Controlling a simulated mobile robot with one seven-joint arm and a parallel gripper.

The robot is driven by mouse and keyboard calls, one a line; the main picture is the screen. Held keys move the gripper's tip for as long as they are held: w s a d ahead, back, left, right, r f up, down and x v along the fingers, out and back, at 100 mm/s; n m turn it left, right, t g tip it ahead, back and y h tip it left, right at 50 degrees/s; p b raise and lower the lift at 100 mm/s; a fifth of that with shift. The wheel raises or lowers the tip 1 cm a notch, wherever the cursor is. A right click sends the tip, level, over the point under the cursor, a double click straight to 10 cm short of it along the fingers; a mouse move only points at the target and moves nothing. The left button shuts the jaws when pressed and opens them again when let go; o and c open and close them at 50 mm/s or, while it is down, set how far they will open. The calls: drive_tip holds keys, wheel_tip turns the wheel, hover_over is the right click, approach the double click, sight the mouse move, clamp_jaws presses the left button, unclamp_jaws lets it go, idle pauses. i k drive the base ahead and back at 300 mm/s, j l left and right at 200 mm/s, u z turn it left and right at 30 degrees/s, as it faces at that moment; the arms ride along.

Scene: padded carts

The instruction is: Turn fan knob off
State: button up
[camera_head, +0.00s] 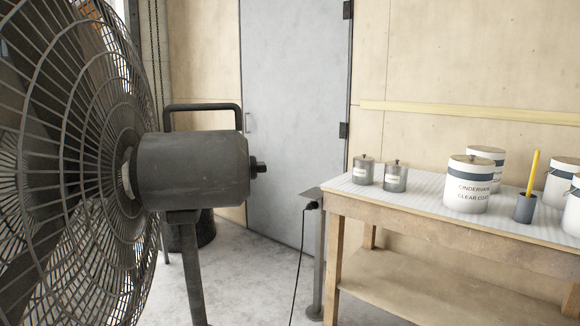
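A large fan fills the left side of the head view. Its round wire cage (88,130) faces left, and its dark grey cylindrical motor housing (195,168) sits on a post. A small black knob (259,168) sticks out from the right end of the housing. The knob is seen from the side, so I cannot tell its setting. My gripper is not in view, and nothing touches the knob.
A wooden workbench (440,235) stands at the right with several cans (468,184) and a cup (525,208) holding a yellow stick. A black cord (300,262) hangs by a thin post left of the bench. A grey door (290,110) is behind. Floor shows between fan and bench.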

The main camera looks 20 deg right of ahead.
sight(256, 168)
drive_tip(key=l, duration=0.85)
drive_tip(key=i+l+z, duration=0.2)
drive_tip(key=l, duration=0.25)
drive_tip(key=i+l+z, duration=0.25)
drive_tip(key=l, duration=0.2)
drive_tip(key=i+l+z, duration=0.2)
drive_tip(key=l, duration=0.2)
drive_tip(key=j, duration=0.7)
